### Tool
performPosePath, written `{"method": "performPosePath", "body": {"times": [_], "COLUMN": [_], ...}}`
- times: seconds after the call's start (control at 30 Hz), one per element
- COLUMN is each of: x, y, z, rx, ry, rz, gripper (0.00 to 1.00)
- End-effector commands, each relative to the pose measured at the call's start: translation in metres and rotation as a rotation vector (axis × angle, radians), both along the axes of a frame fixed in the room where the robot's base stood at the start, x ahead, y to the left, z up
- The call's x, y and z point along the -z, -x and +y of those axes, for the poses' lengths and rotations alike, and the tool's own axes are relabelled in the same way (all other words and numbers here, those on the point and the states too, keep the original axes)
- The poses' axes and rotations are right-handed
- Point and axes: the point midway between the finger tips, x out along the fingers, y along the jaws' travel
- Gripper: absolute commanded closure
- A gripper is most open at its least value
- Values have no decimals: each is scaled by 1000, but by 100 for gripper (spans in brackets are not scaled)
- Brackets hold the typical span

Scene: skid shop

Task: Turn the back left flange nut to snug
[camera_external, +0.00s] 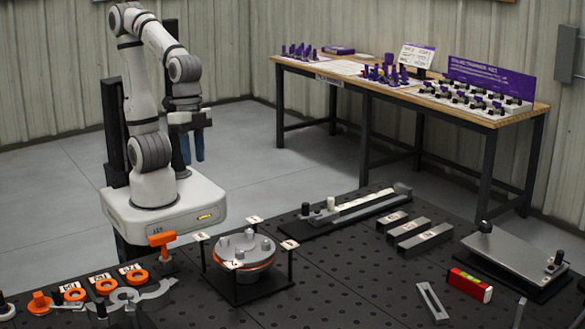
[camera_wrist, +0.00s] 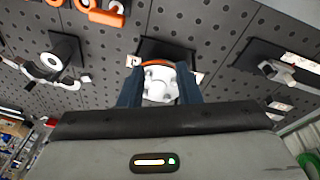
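The round grey flange (camera_external: 243,251) has an orange band and several upright studs or nuts on top. It stands on a dark base on the black perforated table, with small white labels on posts around it. Which nut is the back left one, and how tight it is, I cannot tell. My gripper (camera_external: 193,148) is up in the air, behind and left of the flange, with its blue fingers pointing down. In the wrist view, the fingers (camera_wrist: 159,88) are apart with the pale flange (camera_wrist: 160,76) seen between them at a distance. The gripper holds nothing visible.
An orange T-handled piece (camera_external: 161,240) stands left of the flange. Several orange rings (camera_external: 106,286) lie at the front left. A rail fixture (camera_external: 345,207), grey bars (camera_external: 425,236) and a red level (camera_external: 470,285) are to the right. A wooden bench (camera_external: 400,92) stands behind.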

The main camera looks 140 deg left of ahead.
Motion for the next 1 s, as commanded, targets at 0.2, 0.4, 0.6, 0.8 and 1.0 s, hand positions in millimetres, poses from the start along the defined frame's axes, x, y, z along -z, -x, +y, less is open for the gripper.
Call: {"method": "performPosePath", "body": {"times": [0.2,0.4,0.6,0.8,1.0], "x": [4,23,54,74,87], "y": [-77,-144,-199,-226,-231], "z": [20,46,77,95,94], "rx": [-367,-695,-987,-1148,-1178], "ry": [146,268,366,418,426], "rz": [131,254,376,447,464], "gripper": [58,58,58,58,58]}}
